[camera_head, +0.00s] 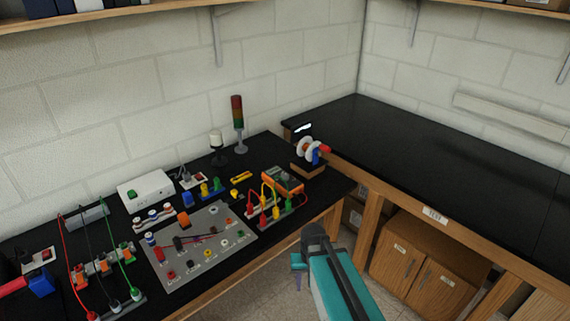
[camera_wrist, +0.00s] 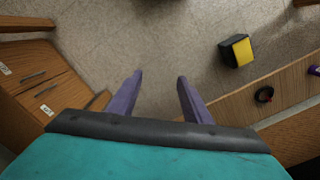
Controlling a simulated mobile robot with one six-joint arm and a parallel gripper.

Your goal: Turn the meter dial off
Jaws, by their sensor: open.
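The meter (camera_head: 283,181) is an orange-framed multimeter on the black bench, right of centre in the head view. Its dial is too small to make out. Red and yellow leads loop beside it on its left. My gripper (camera_head: 297,270) is in front of the bench, below the meter in the picture, apart from it. In the wrist view my gripper (camera_wrist: 160,78) shows two purple fingers spread wide with nothing between them. They point at the floor, and the meter is not in that view.
A grey panel (camera_head: 162,277) with several terminals lies left of the meter. A spool stand (camera_head: 308,168) stands behind it, and a signal tower (camera_head: 238,125) further back. The right bench top (camera_head: 430,150) is clear. A black and yellow object (camera_wrist: 237,51) is at the wrist view's upper right.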

